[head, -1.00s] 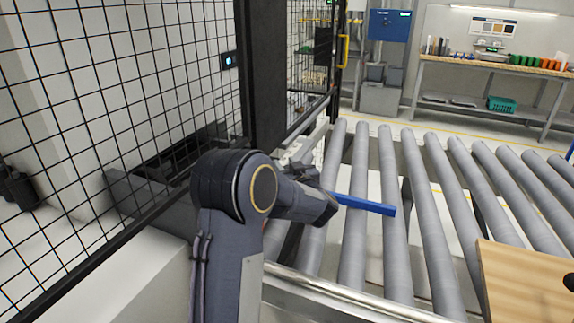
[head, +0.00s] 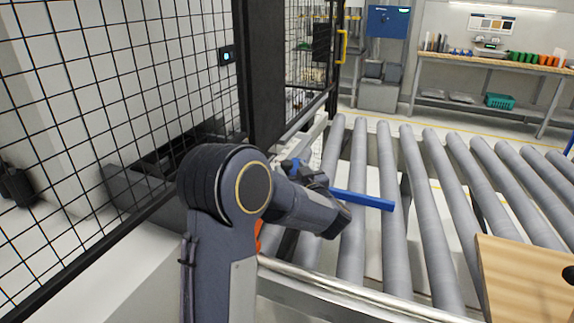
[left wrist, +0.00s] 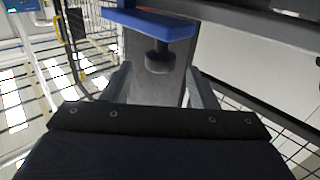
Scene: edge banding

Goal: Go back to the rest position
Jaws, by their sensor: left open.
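My left arm stands in the left middle of the head view, its forearm reaching right over the near end of the roller conveyor. In the left wrist view the two fingers of my left gripper (left wrist: 159,80) are apart, with nothing held between them. A blue bar (left wrist: 150,24) with a dark round knob under it shows beyond the fingertips. In the head view a blue bar (head: 362,200) sticks out to the right from behind my forearm, over the rollers. The left fingertips are not clear in the head view. My right gripper is not in view.
The roller conveyor (head: 387,240) fills the middle and right. A wooden panel (head: 520,285) lies at the lower right, with a dark round thing at its edge. A black mesh fence (head: 110,90) and post stand close on the left. A workbench (head: 490,62) is at the back.

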